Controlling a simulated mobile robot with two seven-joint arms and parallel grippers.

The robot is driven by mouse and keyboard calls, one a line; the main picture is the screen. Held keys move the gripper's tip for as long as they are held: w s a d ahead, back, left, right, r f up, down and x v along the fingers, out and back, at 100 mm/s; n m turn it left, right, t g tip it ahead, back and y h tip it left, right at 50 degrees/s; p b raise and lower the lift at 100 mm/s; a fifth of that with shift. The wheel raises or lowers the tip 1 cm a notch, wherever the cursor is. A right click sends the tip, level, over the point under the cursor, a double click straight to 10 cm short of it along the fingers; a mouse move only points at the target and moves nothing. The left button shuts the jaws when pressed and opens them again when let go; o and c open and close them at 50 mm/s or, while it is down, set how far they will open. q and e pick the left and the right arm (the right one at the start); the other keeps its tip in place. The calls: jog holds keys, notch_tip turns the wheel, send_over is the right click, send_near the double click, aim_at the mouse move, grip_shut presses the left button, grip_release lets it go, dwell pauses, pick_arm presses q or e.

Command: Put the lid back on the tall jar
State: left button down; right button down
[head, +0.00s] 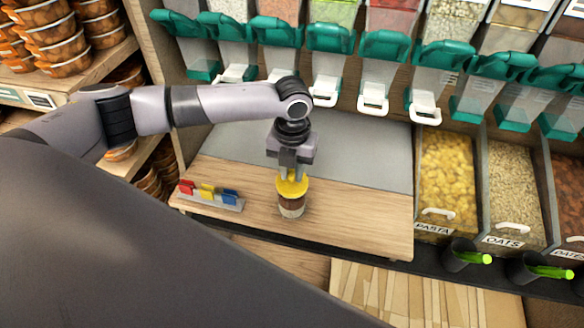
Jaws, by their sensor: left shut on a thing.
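The tall jar (291,207) stands on the wooden counter (350,215), with brown contents and a pale band near its base. A yellow lid (292,187) is at the top of the jar. My left gripper (292,176) points down from above and is shut on the yellow lid. The lid looks in line with the jar's mouth; I cannot tell whether it is fully seated. The fingertips partly cover the lid. My right gripper is not in the head view.
A small rack (211,198) with red, yellow and blue clips lies left of the jar. Dispensers with teal parts (330,38) and white handles hang behind. Bins of pasta (447,165) and oats (514,180) stand right. The counter right of the jar is clear.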

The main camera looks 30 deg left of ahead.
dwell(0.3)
pick_arm(q)
jog(key=shift+c, duration=2)
grip_release()
jog(key=shift+r, duration=0.1)
jog(key=shift+r, duration=3.4)
